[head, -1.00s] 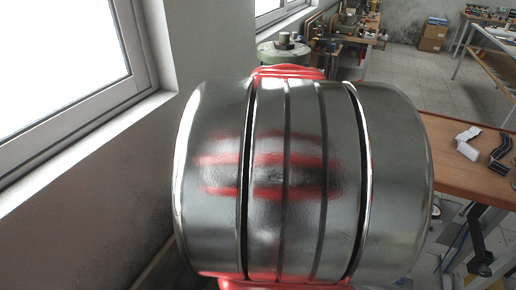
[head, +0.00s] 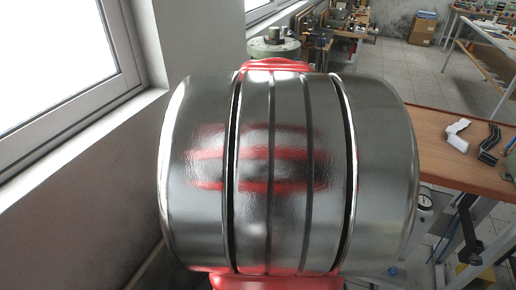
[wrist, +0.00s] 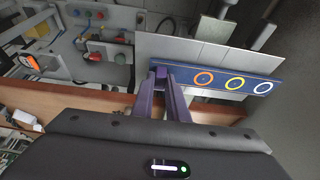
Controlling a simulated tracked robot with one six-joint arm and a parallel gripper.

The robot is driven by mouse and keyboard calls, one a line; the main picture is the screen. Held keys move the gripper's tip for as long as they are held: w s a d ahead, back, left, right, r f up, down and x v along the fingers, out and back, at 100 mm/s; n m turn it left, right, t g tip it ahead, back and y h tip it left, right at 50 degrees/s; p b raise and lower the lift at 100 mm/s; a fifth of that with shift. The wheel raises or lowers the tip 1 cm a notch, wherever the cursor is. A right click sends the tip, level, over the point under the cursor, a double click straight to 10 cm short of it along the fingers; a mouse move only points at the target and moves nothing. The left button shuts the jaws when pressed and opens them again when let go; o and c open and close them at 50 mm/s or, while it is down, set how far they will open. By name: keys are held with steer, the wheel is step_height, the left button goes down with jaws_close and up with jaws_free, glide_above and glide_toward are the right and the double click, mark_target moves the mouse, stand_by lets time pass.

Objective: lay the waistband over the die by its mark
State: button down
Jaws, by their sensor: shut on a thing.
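My gripper (wrist: 166,82) shows in the wrist view, with two purple fingers pointing away from the camera and close together. It is shut on the waistband, of which hardly anything can be made out between the fingers. A dark blue strip (wrist: 215,80) with an orange ring, a yellow ring and a white ring lies beyond and to the right of the fingers. The orange ring (wrist: 203,78) is nearest to them. Grey plates (wrist: 200,50) lie behind the strip. I cannot tell which part is the die. The head view does not show the gripper.
In the wrist view a wooden bench edge (wrist: 75,99) runs below the strip, with a panel of coloured buttons (wrist: 95,15) at upper left. In the head view an orange-brown bench (head: 455,165) stands right, bearing a white piece (head: 457,134) and a black piece (head: 490,144). A window wall stands left.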

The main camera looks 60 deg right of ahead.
steer(key=shift+f, duration=0.25)
stand_by(0.4)
steer(key=c, duration=1.7)
jaws_free()
steer(key=shift+o, duration=0.2)
steer(key=shift+r, duration=0.1)
steer(key=v, duration=1.3)
steer(key=shift+a+r, duration=0.15)
steer(key=shift+r, duration=0.1)
